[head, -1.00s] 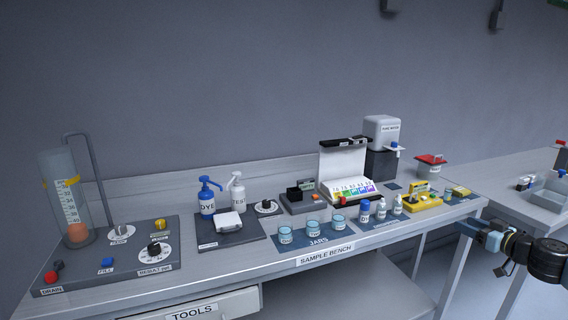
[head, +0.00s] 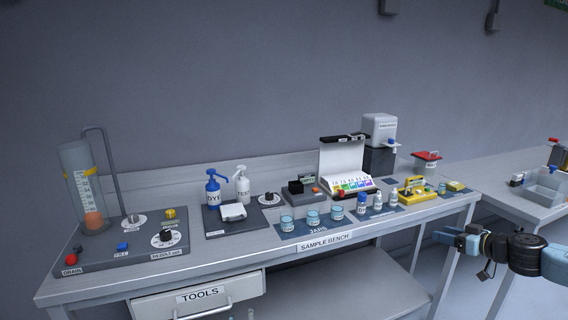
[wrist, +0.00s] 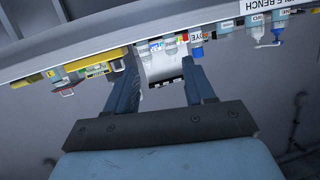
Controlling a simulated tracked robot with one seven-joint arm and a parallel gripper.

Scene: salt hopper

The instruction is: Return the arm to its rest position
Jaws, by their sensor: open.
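My gripper (head: 456,240) is at the right of the head view, in front of the right end of the sample bench (head: 325,241). Its fingers are apart and nothing is between them. In the wrist view the gripper (wrist: 160,82) shows two dark fingers spread apart, with the bench edge beyond them and the picture upside down. The gripper is clear of the bench in the head view. My dark wrist and blue arm links run off the right edge.
A tools drawer (head: 200,298) is below. A second table (head: 515,190) with a bin (head: 547,188) stands right.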

